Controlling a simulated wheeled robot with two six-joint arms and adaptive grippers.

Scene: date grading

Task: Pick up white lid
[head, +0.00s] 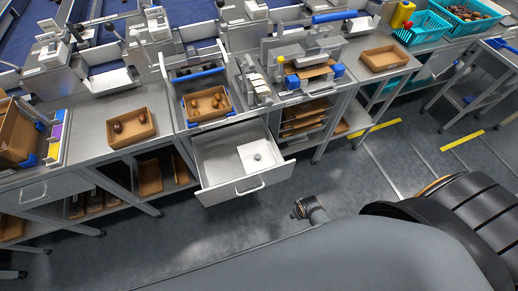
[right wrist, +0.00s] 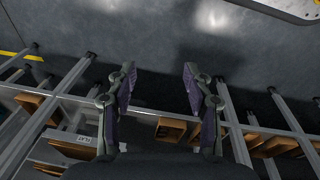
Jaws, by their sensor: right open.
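The white lid (head: 259,155) is a flat square plate with a small dark spot or knob near its middle. It lies in the right part of the open drawer (head: 205,183) in the head view. My right gripper (right wrist: 158,86) shows in the right wrist view with its two dark, purple-padded fingers wide apart and nothing between them. Floor and bench legs lie beyond it, and the lid is not in that view. I cannot clearly make out the right gripper in the head view. My left gripper is in neither view.
The drawer juts from the bench over open grey floor. On the bench stand a box with several dates (head: 192,118), another brown box (head: 113,137) and an empty-looking one (head: 370,68). Teal baskets (head: 425,25) stand at the right. Shelves with brown trays flank the drawer.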

